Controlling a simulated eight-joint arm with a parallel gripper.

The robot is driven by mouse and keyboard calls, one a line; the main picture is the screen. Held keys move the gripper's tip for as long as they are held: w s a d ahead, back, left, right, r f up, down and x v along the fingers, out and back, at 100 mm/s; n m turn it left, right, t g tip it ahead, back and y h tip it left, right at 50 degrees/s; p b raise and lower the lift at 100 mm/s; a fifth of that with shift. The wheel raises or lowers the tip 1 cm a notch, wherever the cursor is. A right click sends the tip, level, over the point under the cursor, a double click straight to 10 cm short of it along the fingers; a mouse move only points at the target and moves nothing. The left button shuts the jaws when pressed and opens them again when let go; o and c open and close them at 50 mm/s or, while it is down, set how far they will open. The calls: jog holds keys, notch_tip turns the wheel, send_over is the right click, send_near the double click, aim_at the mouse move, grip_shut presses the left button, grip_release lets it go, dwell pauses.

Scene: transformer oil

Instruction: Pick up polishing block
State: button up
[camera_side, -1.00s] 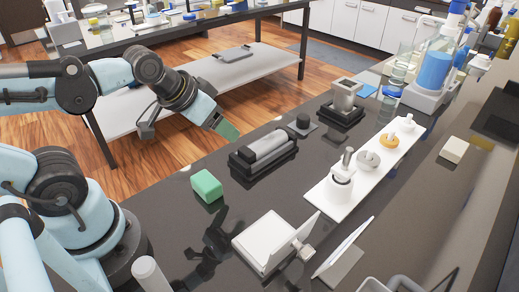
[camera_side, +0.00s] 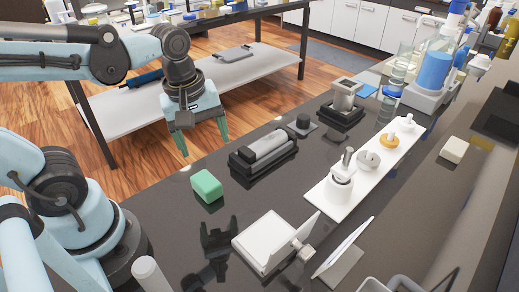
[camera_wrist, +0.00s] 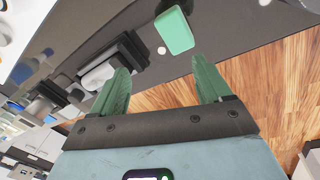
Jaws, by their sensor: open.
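The polishing block appears to be the green block (camera_side: 207,187), which lies on the dark bench top near its left edge. It also shows in the wrist view (camera_wrist: 175,31), beyond the fingertips. My gripper (camera_side: 205,146) points down with its green fingers spread, above and behind the block in the side view. In the wrist view my gripper (camera_wrist: 165,75) has nothing between its fingers, and the block is apart from them.
A dark holder with a grey cylinder (camera_side: 263,148) stands right of the block. A white box with a raised lid (camera_side: 266,243) is in front. A white strip with small parts (camera_side: 325,196) lies farther right.

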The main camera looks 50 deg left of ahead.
aim_at(205, 180)
jog(key=shift+s+a+f+n+g, duration=0.2)
jog(key=shift+f+n, duration=0.5)
jog(key=shift+f, duration=1.3)
jog(key=shift+s+d+f+n+g, duration=0.15)
jog(key=shift+f+n+g, duration=0.4)
jog(key=shift+f, duration=1.4)
jog(key=shift+s+a+f+n+g, duration=0.15)
jog(key=shift+f+n, duration=0.7)
jog(key=shift+f, duration=1.15)
jog(key=c, duration=1)
jog(key=shift+c, duration=0.2)
jog(key=shift+r, duration=0.2)
jog(key=shift+r, duration=0.45)
notch_tip(205, 180, up, 3)
jog(key=shift+s+f, duration=0.1)
jog(key=s+d+r, duration=0.6)
jog(key=d+r, duration=0.1)
jog(key=d, duration=0.3)
